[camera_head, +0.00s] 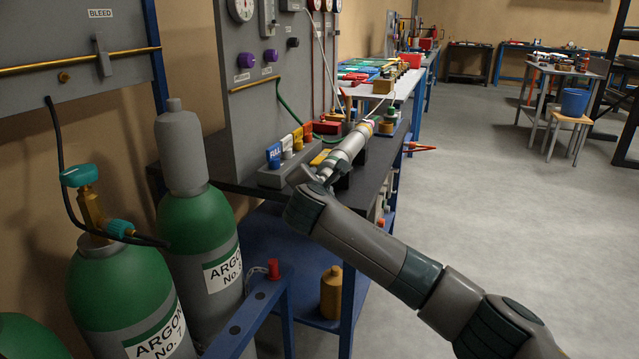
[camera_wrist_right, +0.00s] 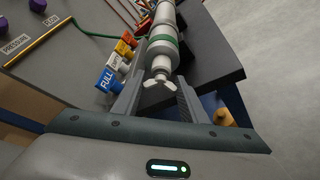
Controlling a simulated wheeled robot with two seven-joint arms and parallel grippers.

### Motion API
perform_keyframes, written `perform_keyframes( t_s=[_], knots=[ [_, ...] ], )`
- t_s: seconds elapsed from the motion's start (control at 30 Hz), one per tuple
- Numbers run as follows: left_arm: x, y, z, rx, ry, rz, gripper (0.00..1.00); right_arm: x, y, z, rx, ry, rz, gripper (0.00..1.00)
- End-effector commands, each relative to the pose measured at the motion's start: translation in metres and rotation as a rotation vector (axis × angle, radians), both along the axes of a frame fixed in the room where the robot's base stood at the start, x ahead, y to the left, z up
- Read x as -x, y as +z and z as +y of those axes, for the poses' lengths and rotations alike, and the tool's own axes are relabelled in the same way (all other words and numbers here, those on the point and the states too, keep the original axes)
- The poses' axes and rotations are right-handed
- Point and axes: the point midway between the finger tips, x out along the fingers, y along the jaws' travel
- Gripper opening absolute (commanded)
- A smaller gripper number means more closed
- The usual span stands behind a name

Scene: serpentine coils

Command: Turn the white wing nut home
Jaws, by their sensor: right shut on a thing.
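The white wing nut (camera_wrist_right: 159,90) sits on the near end of a white and grey cylinder with a green band (camera_wrist_right: 163,42). In the right wrist view its wings spread between the two grey fingers of my right gripper (camera_wrist_right: 160,82), which is shut on it. In the head view my right gripper (camera_head: 317,180) is at the near end of the cylinder (camera_head: 352,146), which lies above the dark bench. The wing nut is too small and covered there to make out. My left gripper is not in view.
Coloured tags, including a blue FULL tag (camera_head: 273,157), stand on a grey block left of the cylinder. A grey panel (camera_head: 262,105) with purple knobs rises behind. Green argon cylinders (camera_head: 198,230) stand at the left.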

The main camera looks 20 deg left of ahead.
Motion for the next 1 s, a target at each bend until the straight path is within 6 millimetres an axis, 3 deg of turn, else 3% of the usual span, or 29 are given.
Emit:
perform_keyframes(
  t_s=[0.27, 0.63, 1.0],
  knots=[
    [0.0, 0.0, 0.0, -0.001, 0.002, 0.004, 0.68, 0.0, -0.002, 0.0, -0.1, 0.0, 0.0, 0.16],
    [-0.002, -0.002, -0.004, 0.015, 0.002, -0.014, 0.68, 0.001, -0.004, 0.0, -0.366, 0.0, -0.008, 0.16],
    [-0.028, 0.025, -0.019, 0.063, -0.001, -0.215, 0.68, 0.0, -0.003, 0.0, -0.571, -0.001, -0.016, 0.16]
  ],
)
